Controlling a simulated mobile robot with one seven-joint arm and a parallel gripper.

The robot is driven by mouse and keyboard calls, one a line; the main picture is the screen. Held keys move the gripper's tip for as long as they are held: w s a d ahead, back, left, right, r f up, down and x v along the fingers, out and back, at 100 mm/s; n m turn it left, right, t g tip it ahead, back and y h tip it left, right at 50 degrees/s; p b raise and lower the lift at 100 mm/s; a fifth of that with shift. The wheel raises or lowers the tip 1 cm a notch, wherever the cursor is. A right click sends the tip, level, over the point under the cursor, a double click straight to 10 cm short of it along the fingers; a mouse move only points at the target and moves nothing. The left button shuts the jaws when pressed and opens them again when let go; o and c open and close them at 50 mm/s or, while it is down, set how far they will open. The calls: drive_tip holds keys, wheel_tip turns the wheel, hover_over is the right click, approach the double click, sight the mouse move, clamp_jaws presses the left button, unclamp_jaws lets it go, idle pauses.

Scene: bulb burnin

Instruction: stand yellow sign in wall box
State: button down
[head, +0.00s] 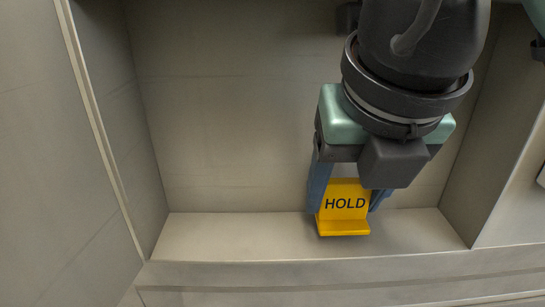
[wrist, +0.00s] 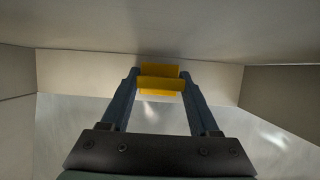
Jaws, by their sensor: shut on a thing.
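The yellow sign (head: 344,201) has a dark "HOLD" on its upright face and a yellow foot at the bottom. It stands upright inside the wall box (head: 215,235), right of the middle, at or just above the box floor; I cannot tell whether the foot touches. My gripper (head: 346,203) points down and is shut on the sign, with a blue finger at each side. In the wrist view, the sign (wrist: 160,80) shows between the two fingertips (wrist: 160,84). Part of its right edge is hidden by the finger.
The wall box is a pale recess with a back wall (head: 225,110), a left side wall (head: 125,120) and a right side wall (head: 500,130). A front ledge (head: 250,272) runs along the bottom. The box floor left of the sign is clear.

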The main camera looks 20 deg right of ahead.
drive_tip(key=shift+s+f, duration=0.2)
drive_tip(key=shift+f, duration=0.4)
drive_tip(key=shift+f, duration=0.2)
drive_tip(key=shift+c, duration=0.6)
unclamp_jaws()
drive_tip(key=shift+r, duration=0.1)
